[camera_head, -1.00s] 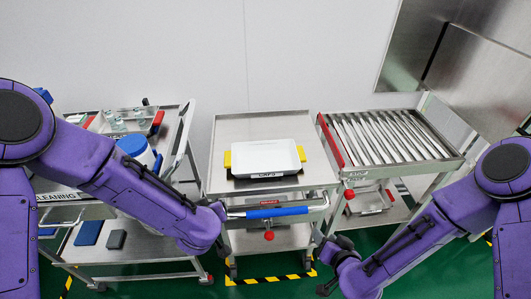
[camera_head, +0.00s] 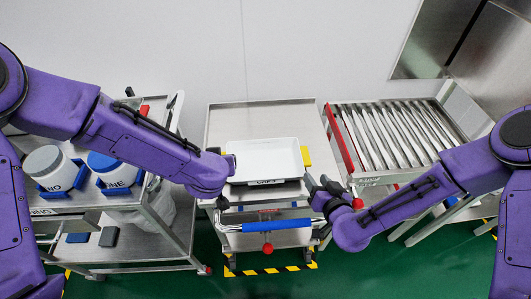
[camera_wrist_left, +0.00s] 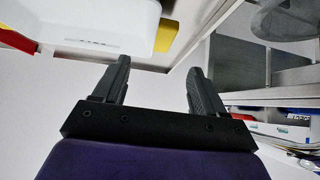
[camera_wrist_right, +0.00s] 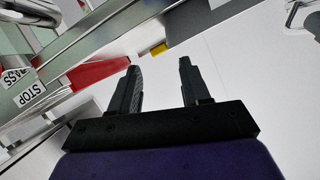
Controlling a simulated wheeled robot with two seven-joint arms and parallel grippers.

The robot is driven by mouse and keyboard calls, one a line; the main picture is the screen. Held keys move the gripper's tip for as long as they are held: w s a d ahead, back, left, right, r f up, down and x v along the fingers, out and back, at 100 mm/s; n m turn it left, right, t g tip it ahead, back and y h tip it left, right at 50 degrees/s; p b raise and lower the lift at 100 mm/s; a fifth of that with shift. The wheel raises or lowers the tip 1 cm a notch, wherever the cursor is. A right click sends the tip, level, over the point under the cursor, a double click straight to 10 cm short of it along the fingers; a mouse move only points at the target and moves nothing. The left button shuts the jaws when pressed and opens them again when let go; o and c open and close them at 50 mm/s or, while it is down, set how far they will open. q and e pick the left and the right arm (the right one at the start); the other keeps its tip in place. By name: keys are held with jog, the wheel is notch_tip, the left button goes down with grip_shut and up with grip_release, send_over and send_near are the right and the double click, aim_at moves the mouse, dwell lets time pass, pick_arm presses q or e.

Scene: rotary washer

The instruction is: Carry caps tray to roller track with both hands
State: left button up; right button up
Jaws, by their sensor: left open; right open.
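The caps tray (camera_head: 266,152), white and shallow with a dark label on its front, lies flat on the middle cart's top (camera_head: 230,122). My right gripper (camera_head: 322,186) is open and empty, just off the tray's front right corner. The roller track (camera_head: 395,135) stands right of the cart, with a red side bar (camera_head: 339,140).
The middle cart has a blue push handle (camera_head: 268,225) at its front. A left cart holds white containers in blue holders (camera_head: 52,172). The wall is close behind the carts. Green floor (camera_head: 420,265) is open in front.

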aim_at(308, 166)
jog(key=shift+s+d+r, duration=0.1)
jog(key=shift+s+r, duration=0.15)
jog(key=shift+s, duration=0.2)
jog(key=shift+w+f, duration=0.1)
jog(key=shift+w, duration=0.15)
pick_arm(q)
jog(key=x, duration=1)
jog(key=shift+d, duration=0.25)
pick_arm(e)
jog(key=x, duration=1)
jog(key=shift+w+d, duration=0.1)
jog(key=shift+w, duration=0.05)
pick_arm(q)
jog(key=c, duration=0.7)
pick_arm(e)
jog(key=c, duration=0.7)
pick_arm(q)
jog(key=c, duration=0.5)
pick_arm(e)
grip_shut()
